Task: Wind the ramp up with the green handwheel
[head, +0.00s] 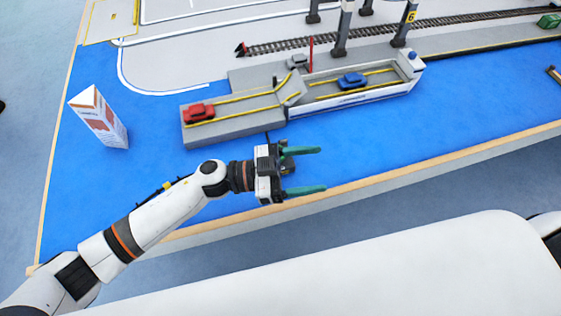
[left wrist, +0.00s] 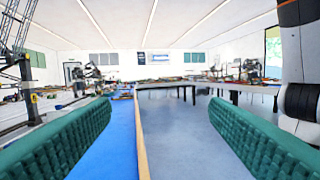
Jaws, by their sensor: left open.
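The ramp (head: 291,88) is a grey plate with yellow edge lines. It stands tilted between the grey quay (head: 232,119) with a red car (head: 198,112) and the white ferry-like deck (head: 358,103) with a blue car (head: 352,80). I cannot make out the green handwheel; a short dark rod shows at the quay's front side, just behind my gripper, which may hide more. My left gripper (head: 322,170) is open and empty, in front of the quay over the blue table, its green fingers pointing right. Its fingers are also wide apart in the left wrist view (left wrist: 160,110). My right gripper is not in view.
A white and red carton (head: 98,117) stands at the left of the blue table. Crane legs (head: 342,35) and a railway track (head: 380,32) lie behind the quay. The table's wooden front edge (head: 430,156) runs close below my gripper. Blue surface right of the gripper is clear.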

